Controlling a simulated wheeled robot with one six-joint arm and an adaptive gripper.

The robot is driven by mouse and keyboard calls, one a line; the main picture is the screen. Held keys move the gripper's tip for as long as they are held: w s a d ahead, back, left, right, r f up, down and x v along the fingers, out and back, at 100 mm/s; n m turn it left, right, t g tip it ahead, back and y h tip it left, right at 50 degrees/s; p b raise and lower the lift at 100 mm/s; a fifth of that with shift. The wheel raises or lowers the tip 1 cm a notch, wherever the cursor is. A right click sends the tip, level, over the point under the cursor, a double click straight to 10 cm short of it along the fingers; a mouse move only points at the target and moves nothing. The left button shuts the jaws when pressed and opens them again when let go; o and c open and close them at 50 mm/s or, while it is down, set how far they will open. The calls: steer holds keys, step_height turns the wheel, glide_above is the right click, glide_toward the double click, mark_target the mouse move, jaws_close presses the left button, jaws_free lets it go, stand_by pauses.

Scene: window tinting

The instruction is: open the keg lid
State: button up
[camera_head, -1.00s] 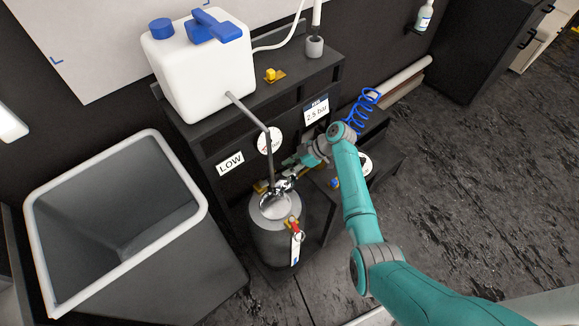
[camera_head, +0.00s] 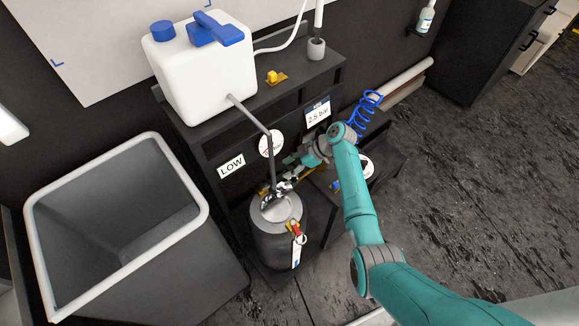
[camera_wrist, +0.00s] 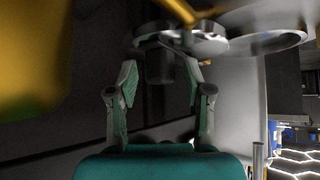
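The dark keg (camera_head: 277,243) stands on the floor in front of the black shelf unit, with a pale metal top (camera_head: 284,210). A shiny metal lid fitting (camera_head: 276,194) sits at the rear of that top. My gripper (camera_head: 291,160) is just behind and above the fitting, small and partly hidden in the head view. In the wrist view my gripper (camera_wrist: 160,80) has its two fingers spread. A dark stub (camera_wrist: 160,66) hangs between the fingertips below a blurred metal ring (camera_wrist: 185,42), with gaps at both sides. Whether the lid is loose cannot be told.
A grey pipe (camera_head: 258,121) runs from the white canister (camera_head: 203,72) down towards the keg. A red-tagged valve (camera_head: 294,228) is at the keg's front. An open grey bin (camera_head: 200,205) stands left. A blue coiled hose (camera_head: 362,112) hangs right. The floor at right is clear.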

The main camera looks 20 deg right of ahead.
steer(key=v, duration=1.2)
stand_by(0.4)
